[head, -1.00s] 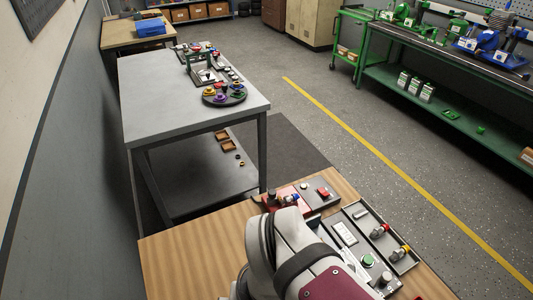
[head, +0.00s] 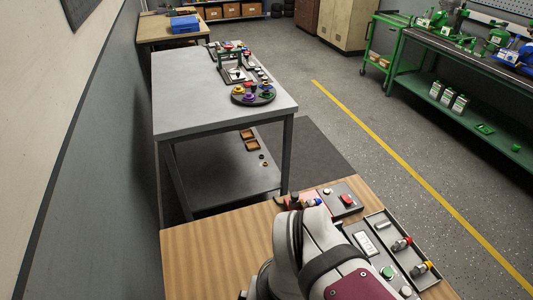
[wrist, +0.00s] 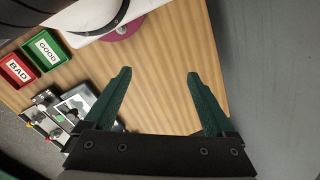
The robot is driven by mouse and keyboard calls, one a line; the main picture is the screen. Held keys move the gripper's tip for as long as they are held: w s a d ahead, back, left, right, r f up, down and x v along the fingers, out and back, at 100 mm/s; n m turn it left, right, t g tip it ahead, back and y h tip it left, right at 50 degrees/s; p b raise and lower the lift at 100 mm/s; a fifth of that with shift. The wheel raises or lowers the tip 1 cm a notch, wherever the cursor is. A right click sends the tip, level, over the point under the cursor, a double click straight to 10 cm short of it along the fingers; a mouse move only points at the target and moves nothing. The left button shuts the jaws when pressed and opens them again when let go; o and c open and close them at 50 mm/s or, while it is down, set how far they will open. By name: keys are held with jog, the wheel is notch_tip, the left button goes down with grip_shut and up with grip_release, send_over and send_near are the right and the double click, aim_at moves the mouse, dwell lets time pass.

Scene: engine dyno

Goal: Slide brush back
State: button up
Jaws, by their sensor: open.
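My gripper (wrist: 158,73) is open and empty in the wrist view, with its two green fingers spread over bare wood of the wooden table (wrist: 165,95). In the head view my arm covers part of this table (head: 215,245) and I cannot make out the fingers. I cannot pick out a brush for certain in either view. Small coloured parts (head: 304,202) lie beside the arm near a red panel, partly hidden.
A red BAD bin (wrist: 17,70) and green GOOD bin (wrist: 42,50) stand left in the wrist view. A box with a red button (head: 346,199) sits at the table's far edge. A grey table (head: 190,107) with a round dark tray (head: 253,98) stands beyond. The wooden table's left side is clear.

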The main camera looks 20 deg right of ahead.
jog(key=w+d+r+m, duration=0.1)
jog(key=w+m, duration=0.1)
jog(key=w, duration=0.1)
jog(key=w+d+r+m, duration=0.1)
jog(key=w+m, duration=0.1)
jog(key=w, duration=0.2)
jog(key=w+d+r+m, duration=0.1)
jog(key=w+m, duration=0.1)
jog(key=w, duration=0.2)
jog(key=shift+w+d+r+m+t+y, duration=0.25)
jog(key=shift+d+r+m+t+y, duration=0.05)
jog(key=shift+d+y, duration=0.1)
jog(key=c, duration=0.3)
jog(key=m+t, duration=0.3)
jog(key=m, duration=1.2)
send_over(296, 195)
jog(key=s+d, duration=0.5)
notch_tip(296, 195, down, 4)
jog(key=shift+c, duration=0.2)
jog(key=shift+y, duration=0.3)
jog(key=x, duration=1.5)
jog(key=shift+w+a+f, duration=0.1)
jog(key=shift+f, duration=0.1)
jog(key=shift+w+a+f, duration=0.1)
jog(key=shift+f, duration=0.2)
grip_shut()
